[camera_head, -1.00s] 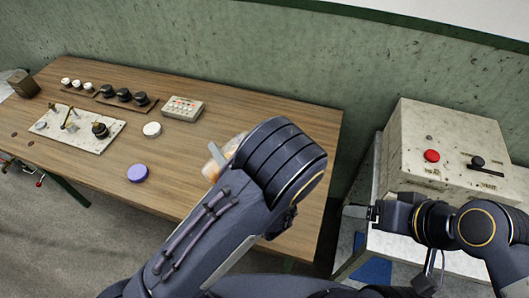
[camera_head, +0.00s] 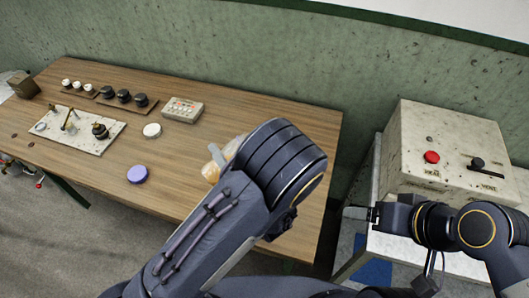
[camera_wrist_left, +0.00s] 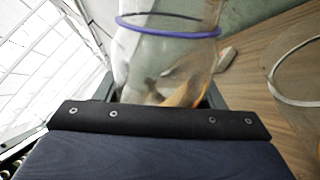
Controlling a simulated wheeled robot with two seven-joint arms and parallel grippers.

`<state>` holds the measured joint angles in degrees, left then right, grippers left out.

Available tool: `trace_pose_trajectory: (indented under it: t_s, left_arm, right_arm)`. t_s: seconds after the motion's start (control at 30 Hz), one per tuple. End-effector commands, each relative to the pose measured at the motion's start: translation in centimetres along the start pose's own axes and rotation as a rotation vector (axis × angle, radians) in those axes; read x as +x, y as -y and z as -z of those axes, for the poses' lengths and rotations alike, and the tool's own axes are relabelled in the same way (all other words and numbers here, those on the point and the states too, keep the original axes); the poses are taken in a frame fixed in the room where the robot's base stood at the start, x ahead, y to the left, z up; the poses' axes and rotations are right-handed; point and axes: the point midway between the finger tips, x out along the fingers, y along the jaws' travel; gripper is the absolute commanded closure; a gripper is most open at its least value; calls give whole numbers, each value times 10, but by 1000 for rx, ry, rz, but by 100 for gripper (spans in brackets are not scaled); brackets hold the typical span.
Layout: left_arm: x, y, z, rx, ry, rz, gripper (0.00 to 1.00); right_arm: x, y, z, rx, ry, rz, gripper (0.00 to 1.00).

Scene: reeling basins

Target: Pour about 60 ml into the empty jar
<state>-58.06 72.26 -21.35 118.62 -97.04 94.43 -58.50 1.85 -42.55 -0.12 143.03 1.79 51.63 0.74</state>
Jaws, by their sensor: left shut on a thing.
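My left gripper (camera_wrist_left: 165,98) is shut on a clear jar (camera_wrist_left: 168,58) with a purple ring around it and amber contents low inside. In the head view only a pale, orange-tinted part of this jar (camera_head: 211,171) shows beside my left wrist, over the table's right part. My forearm hides the rest of the jar and the fingers. In the left wrist view, a clear round rim (camera_wrist_left: 274,88) shows on the wood at right, apart from the held jar; its contents cannot be told. My right gripper (camera_head: 358,213) is by the side stand; its jaw gap is unclear.
A purple disc (camera_head: 137,174) and a white disc (camera_head: 152,130) lie on the wooden table (camera_head: 90,165). A keypad box (camera_head: 183,109), black and white knobs and a pale plate (camera_head: 75,128) stand behind. A control box (camera_head: 445,145) with a red button stands at right.

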Motion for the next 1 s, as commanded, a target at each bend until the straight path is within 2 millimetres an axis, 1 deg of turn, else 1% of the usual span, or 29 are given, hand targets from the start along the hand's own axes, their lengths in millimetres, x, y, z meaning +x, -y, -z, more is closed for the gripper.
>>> trace_pose_trajectory:
  t_s: [0.57, 0.73, 0.9, 0.93, 1.0]
  left_arm:
    - [0, 0, 0, 0, 0, -1, 68]
    - [1, -3, -4, -26, -6, -1, 68]
    - [4, -14, -16, -138, -37, -1, 68]
    - [4, -15, -17, -173, -46, -1, 68]
    - [4, -13, -17, -304, -82, -2, 68]
  right_arm:
    - [0, 0, 0, 0, 0, 0, 22]
    - [-2, 1, 1, 0, 0, 0, 22]
    - [-9, 4, 5, 0, 0, 0, 22]
    - [-9, 4, 4, 0, 0, 0, 22]
    - [-2, 1, 1, 0, 0, 0, 22]
